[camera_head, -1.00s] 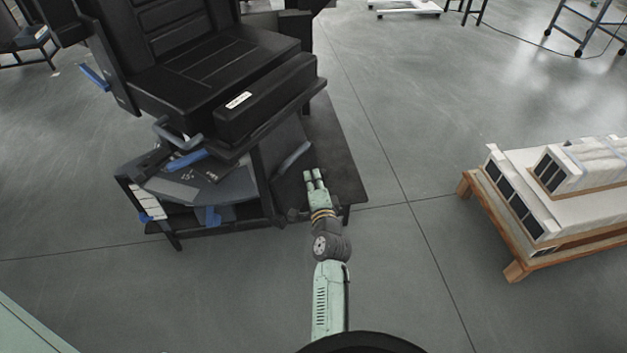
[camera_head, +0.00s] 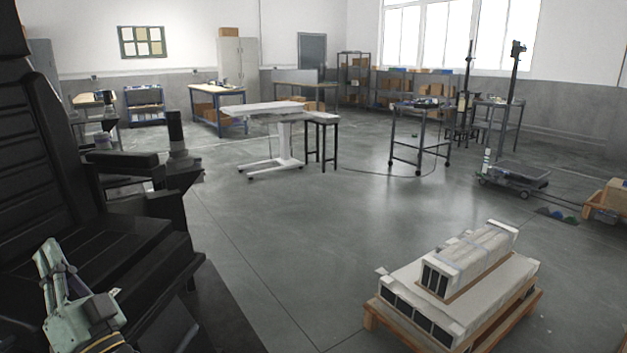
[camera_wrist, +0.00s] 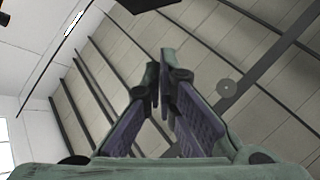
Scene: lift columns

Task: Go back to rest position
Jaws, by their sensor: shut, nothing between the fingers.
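My gripper (camera_head: 52,262) is at the lower left of the head view, green and pointing up, in front of the black seat (camera_head: 120,262). In the wrist view my gripper (camera_wrist: 160,78) has its two fingers close together at the tips with nothing between them. The wrist camera faces the ceiling (camera_wrist: 110,60) and its dark beams. I cannot tell from these views how far the gripper is from the seat.
A pallet (camera_head: 398,328) with white wrapped long boxes (camera_head: 470,262) stands at the lower right. A white lift table (camera_head: 268,110), a wheeled cart (camera_head: 420,108) and workbenches (camera_head: 216,92) stand further back. Grey floor (camera_head: 300,225) lies clear in the middle.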

